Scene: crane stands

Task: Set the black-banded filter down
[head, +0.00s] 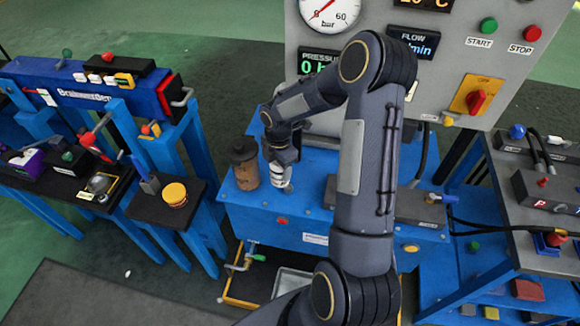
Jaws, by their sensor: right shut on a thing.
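My right arm reaches up and over from the bottom of the head view. Its gripper (279,160) points down over the blue bench (270,217) and is shut on a small pale piece with dark bands, which I take to be the black-banded filter (280,175). The gripper hides the filter's upper part. I cannot tell whether its lower end touches the bench top. A brown, rusty-looking cylinder with a dark cap (245,165) stands upright close to the left of it. My left gripper is not in view.
A grey panel (460,65) with a gauge and buttons rises behind the bench. A blue stand with a black shelf (152,208) holding a yellow-lidded tin (175,194) is at left. A grey-topped bench with hoses (510,195) is at right.

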